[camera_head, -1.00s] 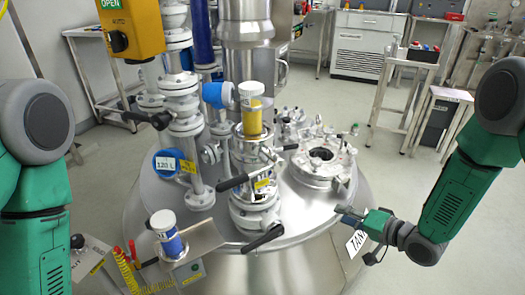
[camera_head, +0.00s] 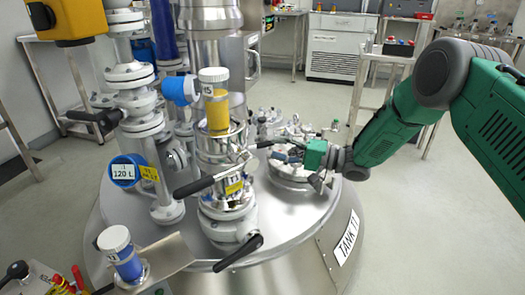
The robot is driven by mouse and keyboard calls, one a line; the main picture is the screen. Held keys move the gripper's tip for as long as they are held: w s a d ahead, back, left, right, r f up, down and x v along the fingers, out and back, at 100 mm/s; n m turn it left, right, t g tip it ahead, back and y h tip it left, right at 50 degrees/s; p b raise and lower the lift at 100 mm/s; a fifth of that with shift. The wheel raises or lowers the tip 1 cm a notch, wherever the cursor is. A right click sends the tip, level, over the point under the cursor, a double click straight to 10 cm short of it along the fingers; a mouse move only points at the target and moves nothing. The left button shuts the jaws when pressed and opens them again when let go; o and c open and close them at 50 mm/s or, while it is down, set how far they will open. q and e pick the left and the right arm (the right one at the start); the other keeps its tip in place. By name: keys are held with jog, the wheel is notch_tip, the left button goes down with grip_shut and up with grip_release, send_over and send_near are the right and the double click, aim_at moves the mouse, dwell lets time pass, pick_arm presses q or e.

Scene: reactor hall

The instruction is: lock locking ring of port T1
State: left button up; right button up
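The port column (camera_head: 222,185) stands on the tank lid with a yellow tag on its lower part. A white-capped container with yellow contents (camera_head: 216,105) sits upright on its top. I cannot read from here whether the tag says T1. My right gripper (camera_head: 278,152) is just right of the ring, over the flanged manway, and looks apart from the handle. Its fingers are small and dark, so their opening is unclear. My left gripper is out of view.
Black-gripped levers (camera_head: 195,187) and (camera_head: 240,252) stick out from the column. A flanged manway (camera_head: 297,172) lies behind my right gripper. A blue container (camera_head: 122,255) stands on a bracket at the front left. The right front of the tank lid (camera_head: 285,222) is clear.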

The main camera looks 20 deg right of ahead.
aim_at(263, 145)
jog(key=b+x, duration=0.1)
jog(key=x, duration=0.2)
jog(key=shift+w+a, duration=0.2)
jog(key=shift+a, duration=0.1)
jog(key=shift+w+a+r, duration=0.1)
jog(key=shift+w+a, duration=0.1)
jog(key=shift+a, duration=0.25)
jog(key=shift+c, duration=0.3)
jog(key=shift+d, duration=0.1)
grip_shut()
